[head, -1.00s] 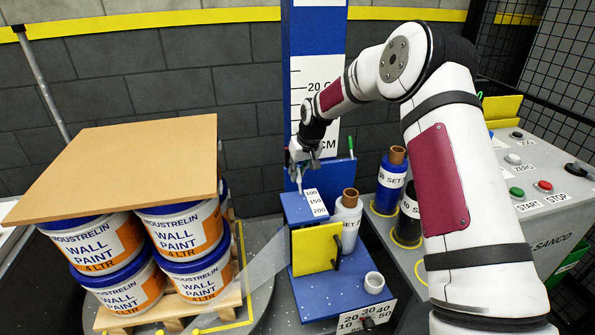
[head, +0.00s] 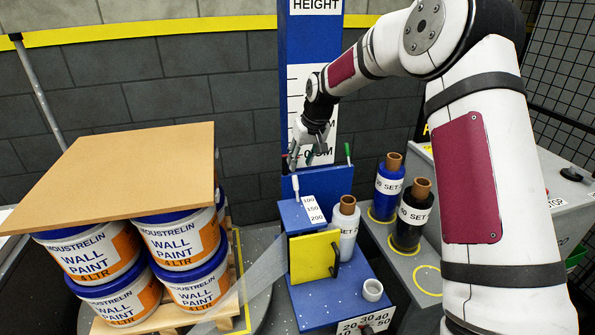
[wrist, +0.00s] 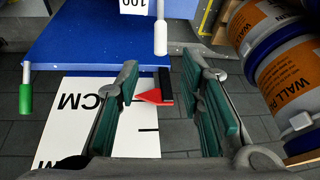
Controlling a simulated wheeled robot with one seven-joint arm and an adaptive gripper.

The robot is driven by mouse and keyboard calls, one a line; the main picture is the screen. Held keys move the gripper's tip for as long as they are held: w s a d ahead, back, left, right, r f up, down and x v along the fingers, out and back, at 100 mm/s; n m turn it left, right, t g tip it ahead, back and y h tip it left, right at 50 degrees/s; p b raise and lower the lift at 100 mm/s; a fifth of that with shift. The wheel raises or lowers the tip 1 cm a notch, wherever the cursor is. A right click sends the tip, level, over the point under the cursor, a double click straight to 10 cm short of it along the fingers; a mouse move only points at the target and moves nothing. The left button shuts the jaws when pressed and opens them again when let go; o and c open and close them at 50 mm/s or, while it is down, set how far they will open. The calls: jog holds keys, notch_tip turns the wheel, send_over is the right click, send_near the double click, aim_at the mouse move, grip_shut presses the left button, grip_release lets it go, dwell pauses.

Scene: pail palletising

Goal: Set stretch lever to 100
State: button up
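The stretch lever (head: 296,188) has a white handle and stands on the blue carriage, beside the 100 end of the 100-150-200 label (head: 313,208). In the wrist view its white knob (wrist: 160,38) shows just beyond the fingertips, close to the 100 mark (wrist: 133,4). My gripper (head: 308,156) is above and behind the lever in the head view, in front of the height scale. In the wrist view my gripper (wrist: 162,75) has its fingers apart with nothing held between them. The lever appears clear of the fingers.
A green-tipped lever (head: 348,152) stands right of my gripper. A red pointer (wrist: 150,97) lies by the height scale. A yellow door (head: 312,257) and film roll (head: 344,230) are below. Paint pails (head: 180,240) under a brown board (head: 120,170) stand left.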

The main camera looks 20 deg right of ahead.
jog(key=shift+v, duration=1.35)
jog(key=s+a+r+h+p, duration=0.1)
jog(key=s+r+p, duration=0.2)
jog(key=s+r, duration=0.85)
jog(key=s+a+r+h+p, duration=0.1)
jog(key=s+r+p, duration=0.2)
jog(key=s+r, duration=0.8)
jog(key=s+f+m+p, duration=0.1)
jog(key=s+p, duration=0.3)
jog(key=s, duration=2.4)
jog(key=shift+s+d+f, duration=0.15)
jog(key=shift+s+d, duration=0.05)
jog(key=shift+d, duration=0.15)
